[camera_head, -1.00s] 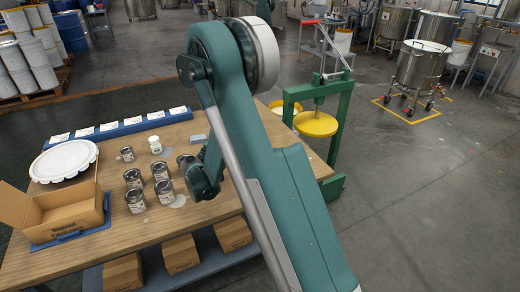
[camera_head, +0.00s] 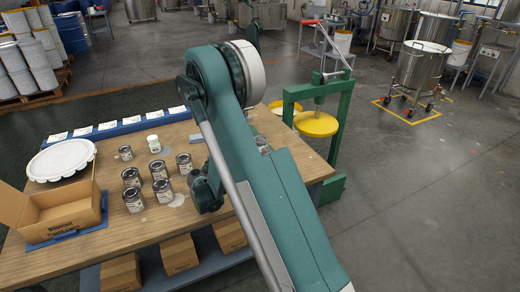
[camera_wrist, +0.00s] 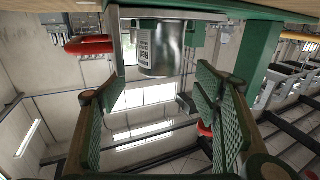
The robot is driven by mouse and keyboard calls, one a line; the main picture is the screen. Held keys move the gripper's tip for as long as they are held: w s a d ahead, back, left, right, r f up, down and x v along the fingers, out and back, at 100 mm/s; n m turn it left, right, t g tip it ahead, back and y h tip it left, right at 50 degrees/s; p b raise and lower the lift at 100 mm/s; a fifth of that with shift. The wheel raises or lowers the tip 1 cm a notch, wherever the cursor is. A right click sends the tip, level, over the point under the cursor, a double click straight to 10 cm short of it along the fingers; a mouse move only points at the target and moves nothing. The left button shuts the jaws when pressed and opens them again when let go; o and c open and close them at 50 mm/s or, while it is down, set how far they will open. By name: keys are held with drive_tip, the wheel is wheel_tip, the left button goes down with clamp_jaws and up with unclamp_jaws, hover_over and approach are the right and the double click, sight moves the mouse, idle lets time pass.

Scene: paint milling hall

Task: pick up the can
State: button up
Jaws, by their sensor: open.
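In the wrist view, a silver can (camera_wrist: 168,48) with a pale label hangs upside down from the picture's top, where the wooden table edge shows. My gripper (camera_wrist: 165,98) is open and empty, with its green-padded fingers to the left and right of the can's line and the can beyond them. In the head view, several grey cans, such as one at the front (camera_head: 133,200) and one farther back (camera_head: 184,163), stand upright on the table (camera_head: 100,240). A metal can-like thing (camera_head: 263,140) shows beside my arm. My fingers are hidden there.
A green press (camera_head: 340,120) with a yellow disc stands at the table's right end. A blue card strip (camera_head: 110,130) runs along the back.

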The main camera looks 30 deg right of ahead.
drive_tip(key=shift+d, duration=0.1)
idle(0.3)
drive_tip(key=shift+b+x, duration=0.65)
drive_tip(key=shift+x, duration=2.45)
drive_tip(key=c, duration=1.3)
drive_tip(key=shift+o, duration=0.2)
drive_tip(key=shift+r, duration=0.15)
drive_tip(key=shift+r+p, duration=1.4)
drive_tip(key=shift+r, duration=3.5)
